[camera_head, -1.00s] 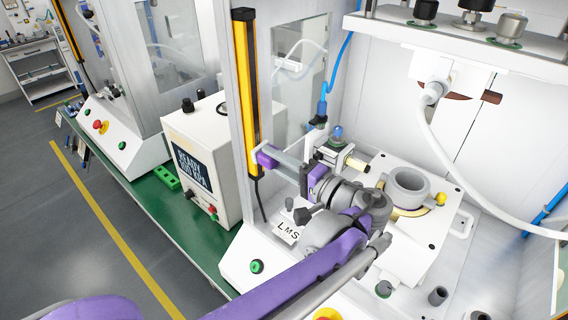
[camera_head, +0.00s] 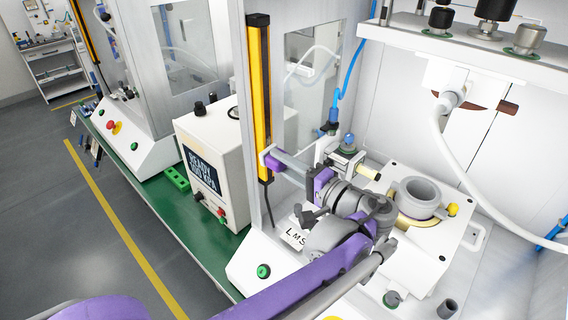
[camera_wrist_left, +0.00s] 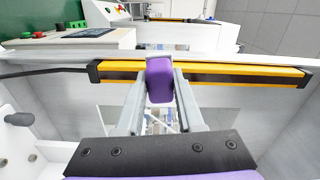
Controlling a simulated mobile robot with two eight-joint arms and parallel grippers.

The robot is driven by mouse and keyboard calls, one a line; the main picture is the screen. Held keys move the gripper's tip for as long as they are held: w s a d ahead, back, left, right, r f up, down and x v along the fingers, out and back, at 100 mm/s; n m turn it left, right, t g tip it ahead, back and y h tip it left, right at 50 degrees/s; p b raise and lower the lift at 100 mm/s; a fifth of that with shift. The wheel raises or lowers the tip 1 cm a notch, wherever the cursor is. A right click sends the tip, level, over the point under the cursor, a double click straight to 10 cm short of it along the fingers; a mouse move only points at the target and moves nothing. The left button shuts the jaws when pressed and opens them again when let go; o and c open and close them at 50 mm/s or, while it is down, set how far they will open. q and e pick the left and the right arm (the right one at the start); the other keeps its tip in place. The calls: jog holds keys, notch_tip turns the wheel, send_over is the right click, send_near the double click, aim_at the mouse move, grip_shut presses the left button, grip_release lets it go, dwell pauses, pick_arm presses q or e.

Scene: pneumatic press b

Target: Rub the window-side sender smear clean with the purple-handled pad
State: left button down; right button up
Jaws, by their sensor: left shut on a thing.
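The yellow-and-black sender bar (camera_head: 259,90) stands upright beside the window panel at the station's front left. My left gripper (camera_head: 273,160) is shut on the purple-handled pad (camera_head: 268,156) at the bar's lower part. In the left wrist view, the purple handle (camera_wrist_left: 159,82) sits between the two grey fingers, in front of the yellow bar (camera_wrist_left: 225,73). The pad's working face is hidden behind the handle, so I cannot tell whether it touches the bar. I cannot make out a smear on the bar. My right gripper is out of view.
A white control box (camera_head: 212,160) with a display stands left of the bar on the green bench (camera_head: 145,190). A grey ring fixture (camera_head: 418,195) and a blue-topped fitting (camera_head: 348,142) are close to my left arm. A white hose (camera_head: 465,185) hangs at right.

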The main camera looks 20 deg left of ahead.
pick_arm(q)
jog(key=shift+x, duration=0.8)
jog(key=w, duration=0.2)
jog(key=w+d, duration=0.1)
jog(key=w, duration=0.1)
jog(key=shift+d+p, duration=0.2)
jog(key=shift+p, duration=0.1)
jog(key=shift+s, duration=0.15)
jog(key=shift+s+a, duration=0.25)
jog(key=shift+s, duration=0.35)
jog(key=shift+s+a, duration=0.25)
jog(key=shift+s, duration=0.35)
jog(key=shift+s+a, duration=0.25)
jog(key=shift+s, duration=0.35)
jog(key=shift+v, duration=2.95)
